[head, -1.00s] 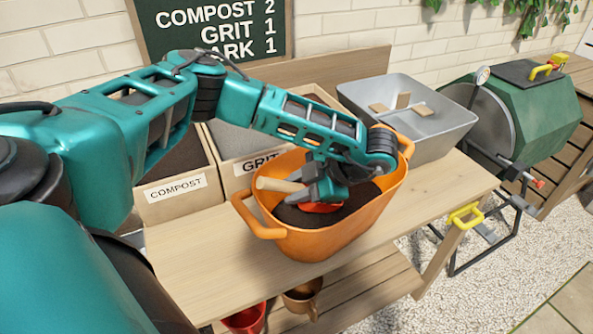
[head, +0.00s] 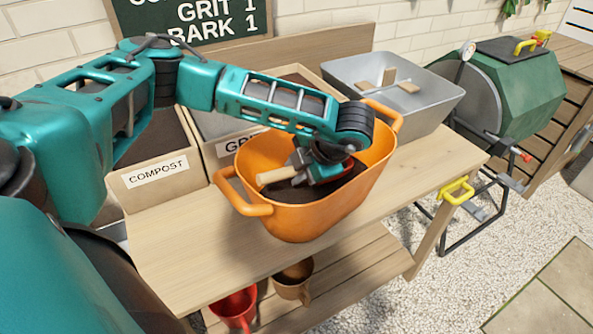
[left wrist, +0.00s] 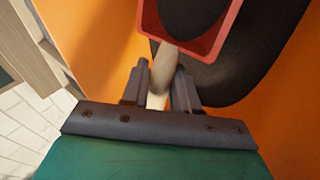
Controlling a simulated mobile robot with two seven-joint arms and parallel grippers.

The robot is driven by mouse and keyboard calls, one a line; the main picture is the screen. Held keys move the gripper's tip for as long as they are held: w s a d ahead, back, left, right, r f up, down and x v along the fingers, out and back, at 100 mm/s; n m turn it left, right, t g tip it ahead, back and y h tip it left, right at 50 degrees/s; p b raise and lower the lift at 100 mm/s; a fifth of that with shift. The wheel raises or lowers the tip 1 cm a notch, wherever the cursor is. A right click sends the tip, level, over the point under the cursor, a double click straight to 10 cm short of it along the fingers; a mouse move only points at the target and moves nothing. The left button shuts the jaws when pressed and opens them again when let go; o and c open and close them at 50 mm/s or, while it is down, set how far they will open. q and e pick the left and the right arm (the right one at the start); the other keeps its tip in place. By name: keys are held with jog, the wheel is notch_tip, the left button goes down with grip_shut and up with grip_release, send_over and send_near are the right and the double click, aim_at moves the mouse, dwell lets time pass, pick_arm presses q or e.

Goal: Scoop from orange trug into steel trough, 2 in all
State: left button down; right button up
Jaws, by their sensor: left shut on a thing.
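The orange trug (head: 315,217) stands on the potting bench with dark material (head: 315,205) inside. My left gripper (head: 300,165) is down inside the trug, shut on the pale wooden handle (head: 276,176) of a red scoop (head: 345,166). In the left wrist view the fingers (left wrist: 160,82) close around the handle, and the red scoop (left wrist: 228,38) holds a dark mass. The arm partly hides the scoop in the head view, so I cannot tell if it touches the material below. The steel trough (head: 440,108) stands behind and right, with small wooden pieces inside. My right gripper is out of view.
A compost bin (head: 160,196) and a grit bin (head: 222,147) stand behind and left of the trug. A green drum (head: 510,85) is at the right. A yellow handle (head: 457,191) sits on the bench's right edge.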

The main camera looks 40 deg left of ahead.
pick_arm(q)
jog(key=shift+s+a+r+t, duration=0.1)
jog(key=shift+s+r+t, duration=0.15)
jog(key=shift+t, duration=0.25)
notch_tip(320, 180, up, 2)
jog(key=shift+p, duration=0.6)
jog(key=shift+s+r+n+p, duration=0.15)
jog(key=shift+r+p, duration=0.4)
jog(key=shift+r, duration=0.35)
jog(key=shift+s+r+n+p, duration=0.15)
jog(key=shift+r+p, duration=0.35)
jog(key=shift+r, duration=0.4)
jog(key=shift+s+a+r+t+h, duration=0.1)
jog(key=shift+r+t+h, duration=0.05)
jog(key=shift+r, duration=0.55)
jog(key=shift+s+a+r+t+h, duration=0.1)
jog(key=shift+r+t+h, duration=0.05)
jog(key=shift+r, duration=0.55)
jog(key=shift+t, duration=0.3)
jog(key=shift+s+a+r, duration=0.1)
jog(key=shift+s+r, duration=0.05)
jog(key=shift+r, duration=0.85)
jog(key=shift+s+d+r, duration=0.1)
jog(key=shift+s+r, duration=0.1)
jog(key=shift+r, duration=0.75)
jog(key=shift+s+a+r, duration=0.1)
jog(key=shift+s+r, duration=0.05)
jog(key=shift+r, duration=0.85)
